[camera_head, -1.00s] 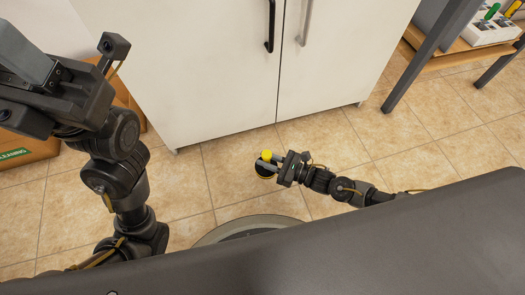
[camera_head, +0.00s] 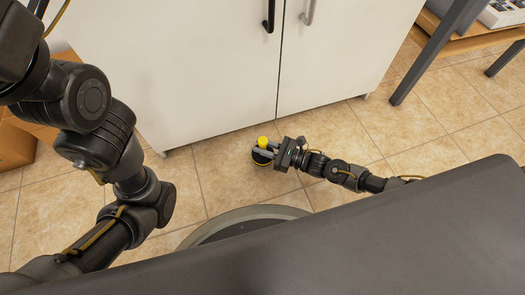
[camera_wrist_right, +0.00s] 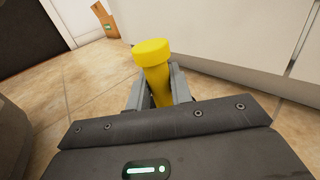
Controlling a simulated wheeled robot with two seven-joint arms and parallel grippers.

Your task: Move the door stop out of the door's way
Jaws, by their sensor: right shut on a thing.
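The door stop (camera_head: 263,143) is a yellow post with a wider cap, on a dark round base with a yellow edge. It is near the floor in front of the white cabinet doors (camera_head: 215,65). My right gripper (camera_head: 266,151) is shut on its post. In the right wrist view the yellow post (camera_wrist_right: 153,72) stands between the two grey fingers, its cap above them; its base is hidden there. I cannot tell whether the base touches the floor. My left arm fills the left of the head view, with its gripper out of frame.
The cabinet has a black handle (camera_head: 268,14) and a grey handle (camera_head: 309,10). A cardboard box (camera_head: 17,146) is at the left, and a dark-legged table (camera_head: 432,52) at the upper right. Tiled floor (camera_head: 360,125) is clear around the stop.

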